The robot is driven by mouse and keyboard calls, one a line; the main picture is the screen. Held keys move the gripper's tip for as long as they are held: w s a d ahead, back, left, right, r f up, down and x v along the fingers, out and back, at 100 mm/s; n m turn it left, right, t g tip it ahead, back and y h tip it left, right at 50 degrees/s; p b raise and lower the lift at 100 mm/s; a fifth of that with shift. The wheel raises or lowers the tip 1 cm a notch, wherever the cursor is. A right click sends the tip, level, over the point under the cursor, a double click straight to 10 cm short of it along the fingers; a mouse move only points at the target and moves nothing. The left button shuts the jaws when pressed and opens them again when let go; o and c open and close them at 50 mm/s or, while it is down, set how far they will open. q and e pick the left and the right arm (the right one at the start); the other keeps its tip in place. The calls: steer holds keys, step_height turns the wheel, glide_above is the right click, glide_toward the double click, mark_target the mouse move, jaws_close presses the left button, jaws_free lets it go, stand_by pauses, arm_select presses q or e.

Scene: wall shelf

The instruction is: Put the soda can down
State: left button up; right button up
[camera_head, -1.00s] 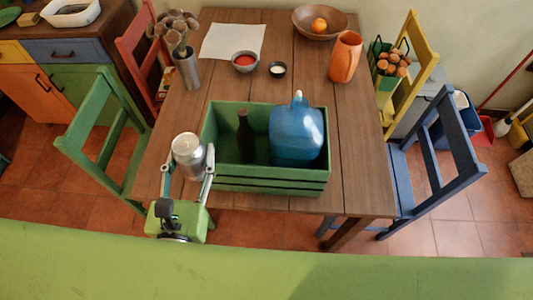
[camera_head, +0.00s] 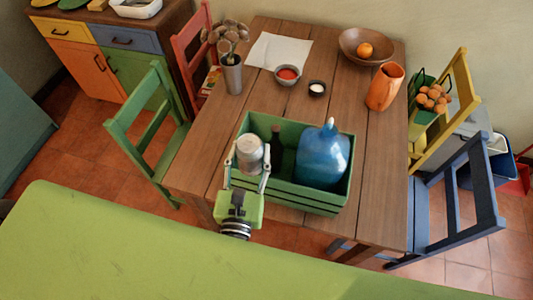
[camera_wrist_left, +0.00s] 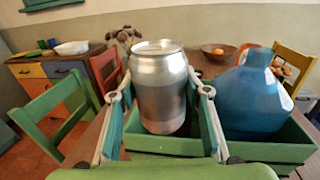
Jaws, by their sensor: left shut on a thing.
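The silver soda can (camera_head: 250,150) is upright between the fingers of my left gripper (camera_head: 248,168), which is shut on it. In the left wrist view the can (camera_wrist_left: 160,92) fills the middle, with a finger on each side. In the head view the can overlaps the left end of the green crate (camera_head: 300,193). In the left wrist view the crate's wall (camera_wrist_left: 265,150) shows behind and to the right of it. I cannot tell whether its bottom is above the rim or inside. My right gripper is not in view.
The crate holds a blue jug (camera_head: 322,160) on the right and a dark bottle (camera_head: 276,146). The wooden table (camera_head: 205,150) is clear left of the crate. Behind stand a utensil cup (camera_head: 232,75), two small bowls, an orange vase (camera_head: 385,87) and a fruit bowl (camera_head: 352,42).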

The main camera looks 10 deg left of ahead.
arm_select(q)
steer(key=w, duration=0.1)
steer(key=w+f, duration=0.1)
steer(key=shift+w+d+f, duration=0.1)
steer(key=shift+w, duration=0.25)
steer(key=w+f+b, duration=0.5)
steer(key=f+b, duration=0.1)
steer(key=f, duration=0.3)
steer(key=shift+d+b, duration=0.2)
steer(key=shift+b, duration=0.15)
